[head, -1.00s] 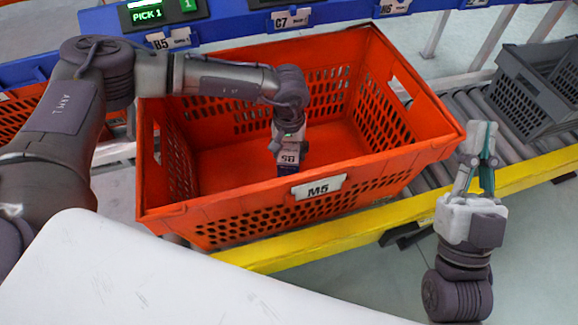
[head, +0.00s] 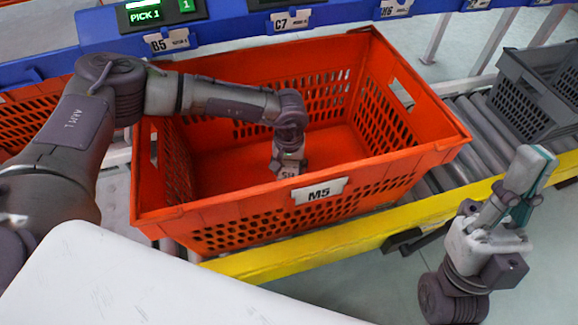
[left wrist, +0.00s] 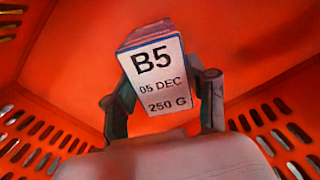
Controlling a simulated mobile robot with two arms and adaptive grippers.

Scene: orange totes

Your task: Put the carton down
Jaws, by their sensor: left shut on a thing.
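The carton (left wrist: 155,75) is a small box with a white label reading B5, 05 DEC, 250 G and a bluish top edge. My left gripper (left wrist: 163,108) is shut on it, one finger at each side. In the head view my left gripper (head: 289,160) reaches down inside the orange tote M5 (head: 240,205). The carton's label (head: 287,173) shows just behind the front rim, and its lower part is hidden there. I cannot tell whether it touches the floor. My right gripper (head: 529,180) is outside the tote at the right, pointing up and empty; its finger gap is unclear.
The tote looks otherwise empty, with bare floor around the carton. It stands on a roller conveyor (head: 470,125) behind a yellow rail (head: 345,240). A grey crate (head: 535,95) is at the right. A blue shelf rail (head: 230,30) with labels runs behind. A white surface (head: 130,280) is in front.

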